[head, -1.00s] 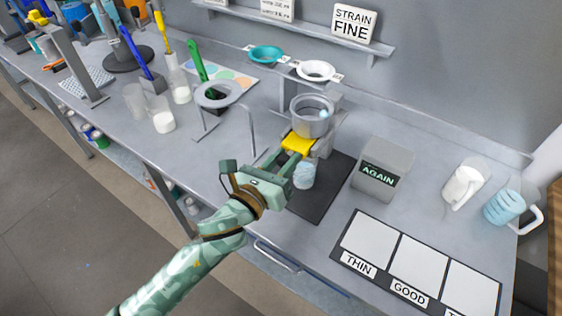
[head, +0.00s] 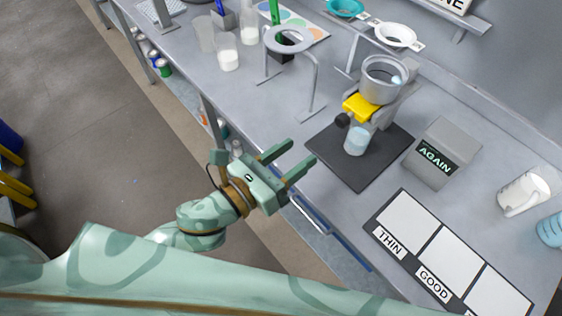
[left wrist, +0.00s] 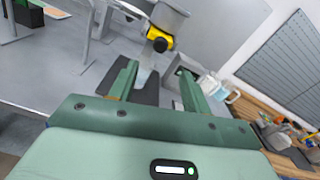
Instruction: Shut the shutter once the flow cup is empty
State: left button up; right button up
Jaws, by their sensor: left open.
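The grey flow cup (head: 372,92) stands on its holder above a dark mat. Inside it a pale blue spot shows; I cannot tell how much liquid is left. The yellow shutter (head: 358,107) with a black knob (head: 342,120) sits under the cup. It also shows in the left wrist view (left wrist: 157,34). A clear beaker (head: 357,140) with pale blue liquid stands below it on the mat. My left gripper (head: 300,155) is open and empty, off the bench's front edge and apart from the shutter. It also shows in the left wrist view (left wrist: 157,69). My right gripper is not in view.
A grey box marked AGAIN (head: 440,153) stands right of the mat (head: 325,147). A panel with THIN and GOOD pads (head: 405,222) lies in front. A ring stand (head: 288,42) is to the left. Jugs (head: 523,190) stand at the far right.

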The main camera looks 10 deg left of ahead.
pick_arm(q)
jog(key=v, duration=0.2)
jog(key=shift+s+a, duration=0.2)
jog(key=shift+s, duration=0.1)
dwell(0.3)
